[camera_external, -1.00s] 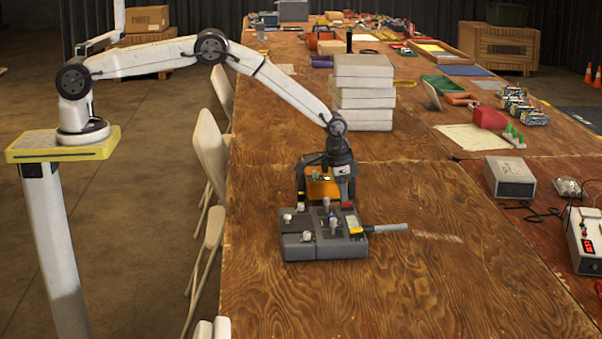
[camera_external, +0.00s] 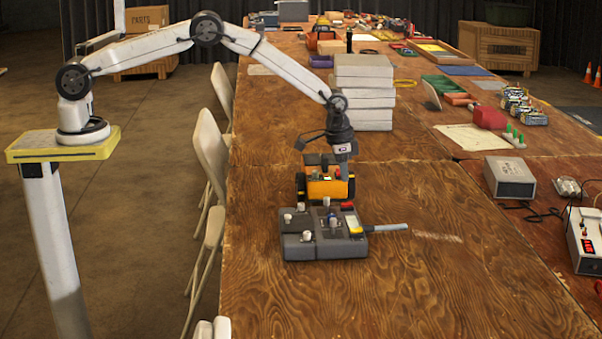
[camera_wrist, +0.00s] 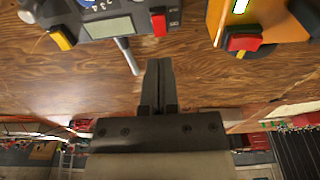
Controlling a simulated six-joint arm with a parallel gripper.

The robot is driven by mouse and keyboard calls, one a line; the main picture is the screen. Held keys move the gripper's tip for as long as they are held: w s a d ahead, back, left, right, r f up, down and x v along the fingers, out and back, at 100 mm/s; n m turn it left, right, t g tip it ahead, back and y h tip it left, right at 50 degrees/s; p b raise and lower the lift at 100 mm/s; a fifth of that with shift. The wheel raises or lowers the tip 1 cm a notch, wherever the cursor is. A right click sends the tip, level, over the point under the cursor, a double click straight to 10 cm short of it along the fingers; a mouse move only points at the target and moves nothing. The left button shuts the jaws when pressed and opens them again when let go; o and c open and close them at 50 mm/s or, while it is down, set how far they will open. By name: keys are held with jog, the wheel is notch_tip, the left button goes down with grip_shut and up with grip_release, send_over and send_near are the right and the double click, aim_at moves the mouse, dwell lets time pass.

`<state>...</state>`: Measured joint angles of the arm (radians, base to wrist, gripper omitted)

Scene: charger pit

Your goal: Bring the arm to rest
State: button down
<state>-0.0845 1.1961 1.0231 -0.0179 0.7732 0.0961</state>
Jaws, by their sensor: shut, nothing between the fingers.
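My gripper (camera_external: 345,165) hangs above the wooden table, just above and behind the orange wheeled device in the external view. In the wrist view my gripper (camera_wrist: 158,65) shows its two fingers pressed together with nothing between them. The grey charger box (camera_external: 325,245) lies on the table in front, with knobs, a red button, a yellow part and a grey-blue handle to its right. The orange device (camera_external: 325,187) stands right behind it. The wrist view shows the box (camera_wrist: 95,12) at upper left and the orange device (camera_wrist: 265,20) at upper right, both apart from the fingers.
A stack of white boxes (camera_external: 362,92) stands behind my gripper. A grey box (camera_external: 510,178) and a white meter with a red display (camera_external: 585,240) stand at the right. Chairs (camera_external: 210,160) line the left edge.

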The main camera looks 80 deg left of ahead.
jog(key=shift+r, duration=0.5)
jog(key=shift+r, duration=0.15)
jog(key=s+d+r, duration=0.3)
jog(key=s+r, duration=0.8)
jog(key=s, duration=0.3)
jog(key=s+d+r, duration=0.2)
jog(key=s, duration=1.8)
jog(key=shift+t, duration=0.4)
